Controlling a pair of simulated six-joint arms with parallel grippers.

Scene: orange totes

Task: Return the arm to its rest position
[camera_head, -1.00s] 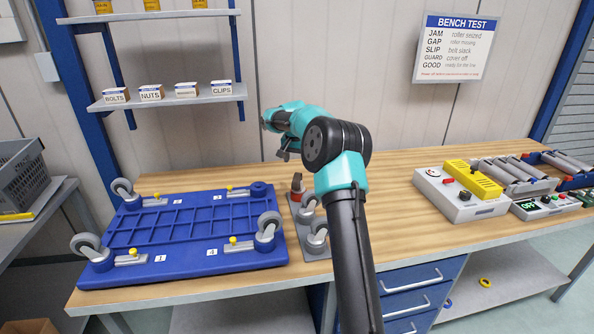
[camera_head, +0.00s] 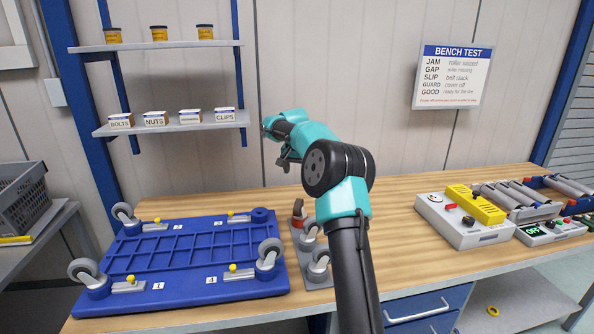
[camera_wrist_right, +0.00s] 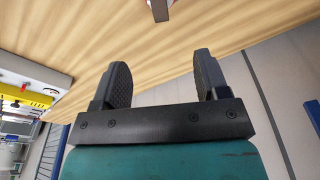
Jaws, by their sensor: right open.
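My right arm rises from the bottom of the head view and bends to the left at its black elbow joint. My right gripper (camera_head: 284,163) is small and partly hidden by its own wrist, above the bench near the back wall. In the right wrist view the gripper (camera_wrist_right: 163,82) shows its two black fingers wide apart with nothing between them. The wooden bench top (camera_head: 395,195) lies below it and apart from it. My left gripper is not in view.
A blue caster plate (camera_head: 190,255) lies at the bench's left, beside a grey plate with casters (camera_head: 317,265). A yellow-topped test box (camera_head: 465,225) stands at the right. Shelves (camera_head: 165,127) with labelled boxes hang at the back left. The bench middle is clear.

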